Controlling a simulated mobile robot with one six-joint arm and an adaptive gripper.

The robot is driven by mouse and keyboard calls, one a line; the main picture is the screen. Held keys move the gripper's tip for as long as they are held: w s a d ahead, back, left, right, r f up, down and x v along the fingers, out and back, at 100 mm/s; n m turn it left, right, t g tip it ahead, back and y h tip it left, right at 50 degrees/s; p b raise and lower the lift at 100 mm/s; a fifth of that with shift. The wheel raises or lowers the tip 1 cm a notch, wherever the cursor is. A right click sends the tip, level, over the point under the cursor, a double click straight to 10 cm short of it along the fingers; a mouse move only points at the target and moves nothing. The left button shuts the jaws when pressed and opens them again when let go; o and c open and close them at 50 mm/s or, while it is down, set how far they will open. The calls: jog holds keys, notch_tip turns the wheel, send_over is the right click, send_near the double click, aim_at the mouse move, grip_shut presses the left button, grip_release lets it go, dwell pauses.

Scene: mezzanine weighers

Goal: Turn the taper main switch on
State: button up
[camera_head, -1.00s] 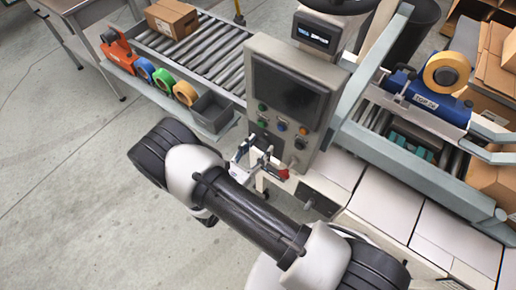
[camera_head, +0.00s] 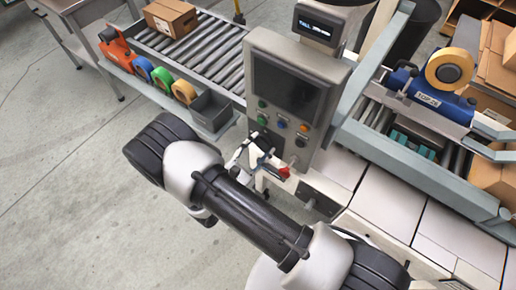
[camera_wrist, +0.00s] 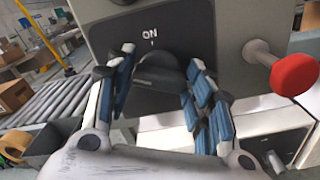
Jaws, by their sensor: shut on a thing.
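The taper main switch is a black rotary knob (camera_wrist: 158,72) on a dark plate (camera_wrist: 100,38) below a white "ON" mark with a small tick, in the wrist view. My gripper (camera_wrist: 165,92) has its blue-padded fingers on either side of the knob and is shut on it. The knob's exact pointing angle is hard to read. In the head view my gripper (camera_head: 258,160) is at the lower front of the grey control console (camera_head: 330,72), and the switch is hidden there.
A red knob (camera_wrist: 295,75) on a metal stem sticks out right of the switch, close to my gripper. The console carries several buttons and a dark screen (camera_head: 286,88). A roller conveyor (camera_head: 205,55) with a carton (camera_head: 171,18) and a grey bin (camera_head: 211,111) lie left.

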jog(key=m+b, duration=0.3)
jog(key=m, duration=0.3)
jog(key=shift+f, duration=0.2)
jog(key=m+b, duration=0.2)
jog(key=m, duration=0.2)
jog(key=shift+s+d+f, duration=0.1)
jog(key=shift+m+b, duration=0.8)
jog(key=shift+m, duration=0.5)
jog(key=o, duration=1.1)
jog(key=shift+c, duration=0.2)
jog(key=v, duration=1.2)
